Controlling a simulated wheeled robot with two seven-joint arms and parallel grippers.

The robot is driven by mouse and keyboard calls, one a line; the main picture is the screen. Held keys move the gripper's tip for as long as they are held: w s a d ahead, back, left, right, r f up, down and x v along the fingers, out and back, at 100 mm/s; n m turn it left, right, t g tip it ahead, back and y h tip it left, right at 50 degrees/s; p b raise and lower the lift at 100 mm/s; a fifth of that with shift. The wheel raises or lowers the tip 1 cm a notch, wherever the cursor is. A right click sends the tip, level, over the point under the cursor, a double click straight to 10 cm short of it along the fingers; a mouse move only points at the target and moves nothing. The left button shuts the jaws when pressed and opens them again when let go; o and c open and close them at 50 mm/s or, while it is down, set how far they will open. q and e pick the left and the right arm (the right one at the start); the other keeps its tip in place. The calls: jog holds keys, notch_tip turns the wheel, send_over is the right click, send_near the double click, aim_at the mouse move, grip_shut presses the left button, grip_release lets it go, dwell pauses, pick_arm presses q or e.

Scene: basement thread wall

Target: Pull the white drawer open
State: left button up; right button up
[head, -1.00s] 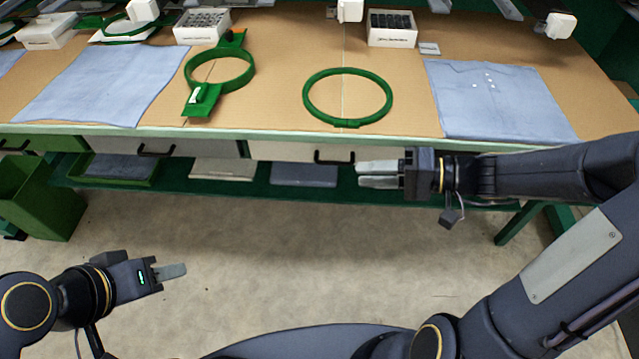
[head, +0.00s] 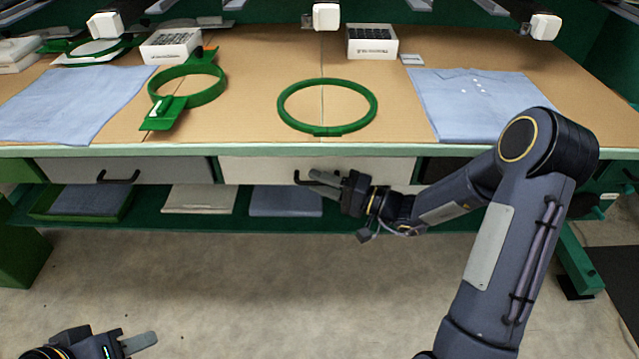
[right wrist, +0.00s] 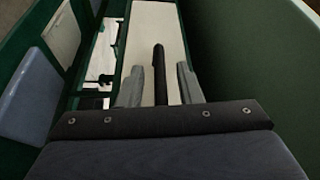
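The white drawer (head: 255,172) sits under the table edge in the middle of the head view, and its front looks closed. Its black bar handle (head: 298,177) is partly hidden by my right gripper (head: 322,182). In the right wrist view the handle (right wrist: 160,75) runs between the two grey fingers of my right gripper (right wrist: 160,88). Gaps show on both sides of the handle, so the fingers are open around it. My left gripper (head: 138,343) is low at the bottom left of the head view, away from the drawers. Its finger opening cannot be made out.
A grey drawer (head: 80,171) with a black handle is to the left. A green hoop (head: 327,131), a green clamp frame (head: 190,103) and blue cloths (head: 475,98) lie on the table (head: 240,130). A lower green shelf (head: 150,214) holds folded items. The floor in front is clear.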

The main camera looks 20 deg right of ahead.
jog(key=shift+w+a, duration=0.1)
jog(key=shift+a, duration=0.1)
jog(key=shift+c, duration=0.2)
grip_shut()
